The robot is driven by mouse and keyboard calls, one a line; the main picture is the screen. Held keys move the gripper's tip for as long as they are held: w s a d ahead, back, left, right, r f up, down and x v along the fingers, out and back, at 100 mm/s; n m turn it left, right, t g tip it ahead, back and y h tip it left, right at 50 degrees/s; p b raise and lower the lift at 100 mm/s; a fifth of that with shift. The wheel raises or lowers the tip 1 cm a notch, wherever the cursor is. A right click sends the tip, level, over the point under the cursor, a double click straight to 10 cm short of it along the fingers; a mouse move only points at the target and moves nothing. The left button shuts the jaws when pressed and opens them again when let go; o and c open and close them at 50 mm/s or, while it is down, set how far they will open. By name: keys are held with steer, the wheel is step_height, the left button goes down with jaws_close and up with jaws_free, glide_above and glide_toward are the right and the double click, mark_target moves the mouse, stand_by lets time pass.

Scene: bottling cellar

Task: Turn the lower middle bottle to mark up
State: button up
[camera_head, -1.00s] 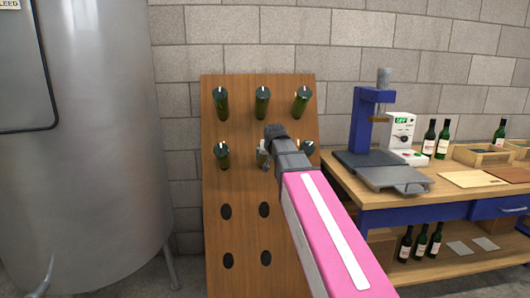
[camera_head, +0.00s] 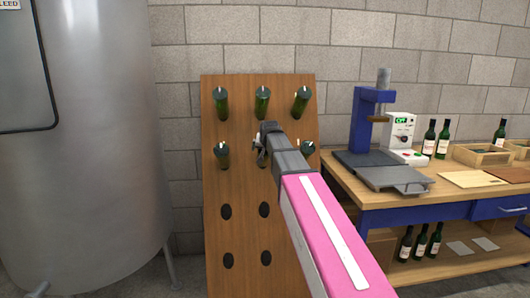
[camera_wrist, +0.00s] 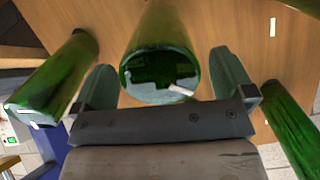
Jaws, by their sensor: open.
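The lower middle bottle (camera_wrist: 160,45) is green and sits neck-first in the wooden rack (camera_head: 242,232), its base facing my wrist camera. A white mark (camera_wrist: 181,90) shows near the lower right edge of its base in the wrist view. My gripper (camera_wrist: 165,85) is open, with one finger on each side of this bottle. Narrow gaps show between fingers and glass, so contact is not visible. In the head view my gripper (camera_head: 260,146) hides most of the bottle.
Lower left (camera_head: 222,156) and lower right (camera_head: 307,152) bottles flank it closely. Three bottles fill the row above; the holes below are empty. A steel tank (camera_head: 95,150) stands left. A workbench (camera_head: 430,200) with a blue press (camera_head: 362,120) stands right.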

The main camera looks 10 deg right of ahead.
steer(key=shift+x, duration=0.9)
steer(key=c, duration=0.9)
steer(key=shift+m, duration=0.3)
steer(key=m, duration=0.3)
steer(key=shift+m, duration=0.3)
steer(key=shift+m+y, duration=0.4)
steer(key=shift+m, duration=1.7)
steer(key=shift+t, duration=0.3)
